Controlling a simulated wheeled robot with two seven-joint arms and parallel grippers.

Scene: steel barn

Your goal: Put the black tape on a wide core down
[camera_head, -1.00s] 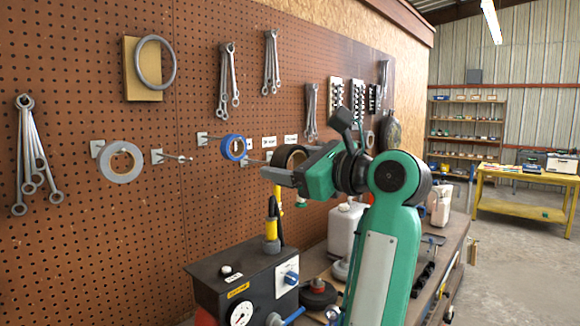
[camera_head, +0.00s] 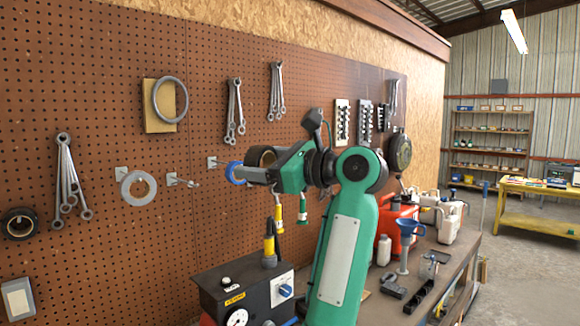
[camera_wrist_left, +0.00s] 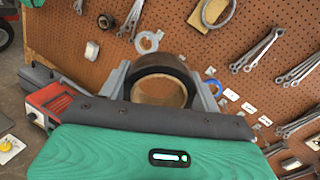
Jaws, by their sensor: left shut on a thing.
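My left gripper (camera_head: 256,172) is shut on the black tape on a wide core (camera_head: 262,156). In the left wrist view the black tape (camera_wrist_left: 184,66) sits between the two grey fingers, with its brown core open toward the camera. The gripper is in front of the pegboard, and in the head view it partly covers a blue tape roll (camera_head: 233,173). To its left are a bare hook (camera_head: 182,181) and a grey tape roll (camera_head: 139,188) on another hook. My right gripper is not in view.
The pegboard (camera_head: 110,100) carries wrenches (camera_head: 68,185), a grey ring (camera_head: 170,100) and another black tape roll (camera_head: 19,224).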

